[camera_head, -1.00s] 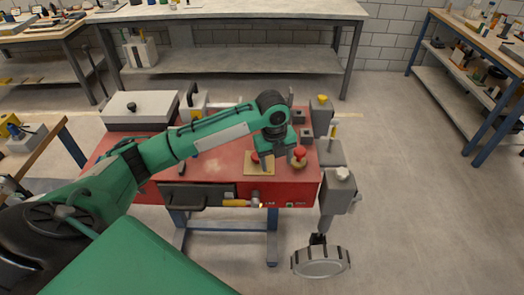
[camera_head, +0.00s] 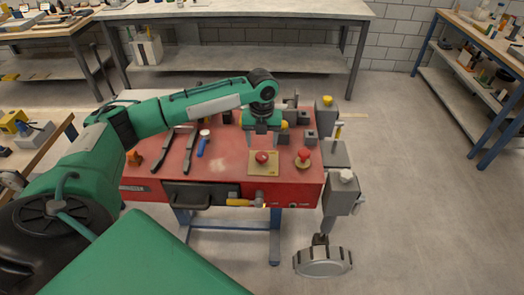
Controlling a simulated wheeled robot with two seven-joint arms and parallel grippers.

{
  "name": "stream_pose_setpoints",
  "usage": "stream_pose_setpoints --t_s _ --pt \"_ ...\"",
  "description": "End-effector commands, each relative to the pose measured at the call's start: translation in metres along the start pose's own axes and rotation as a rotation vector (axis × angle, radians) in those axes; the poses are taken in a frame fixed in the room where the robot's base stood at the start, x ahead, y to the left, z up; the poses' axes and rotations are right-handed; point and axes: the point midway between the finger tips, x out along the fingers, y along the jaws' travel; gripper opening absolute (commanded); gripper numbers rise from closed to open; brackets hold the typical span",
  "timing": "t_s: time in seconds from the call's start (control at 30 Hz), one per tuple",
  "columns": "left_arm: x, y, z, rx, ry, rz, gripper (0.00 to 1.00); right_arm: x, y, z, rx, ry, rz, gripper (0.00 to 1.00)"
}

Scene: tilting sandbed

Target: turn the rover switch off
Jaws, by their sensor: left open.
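The red-topped bench (camera_head: 222,172) stands in the middle. A round red knob sits on a square tan plate (camera_head: 262,171) near the bench's front right; I call it the red knob (camera_head: 262,156). A red mushroom button (camera_head: 303,154) on a brass-coloured base is just right of it. I cannot tell which of these is the rover switch. A grey leg assembly (camera_head: 339,197) with a ribbed wheel (camera_head: 323,262) hangs off the bench's right side. My left gripper (camera_head: 263,139) is open, just behind and above the red knob, apart from it. My right gripper is not seen.
Pliers-like tools (camera_head: 173,148) and a blue-handled tool (camera_head: 203,145) lie on the left of the bench. A drawer (camera_head: 200,195) and a yellow-handled hammer (camera_head: 240,203) are at the front. Floor to the right is clear.

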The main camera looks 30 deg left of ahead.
Motion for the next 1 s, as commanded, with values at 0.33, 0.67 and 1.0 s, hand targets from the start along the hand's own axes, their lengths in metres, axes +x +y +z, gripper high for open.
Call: stream_pose_setpoints --t_s 0.33,0.67,1.0 --pt "0.051 0.000 0.000 -0.001 0.001 0.000 0.61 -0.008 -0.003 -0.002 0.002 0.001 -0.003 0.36" --pt "0.057 0.000 0.000 -0.001 -0.001 0.000 0.61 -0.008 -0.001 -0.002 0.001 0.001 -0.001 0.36" --pt "0.057 0.000 0.000 -0.001 -0.001 0.000 0.17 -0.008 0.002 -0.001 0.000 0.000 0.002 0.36"
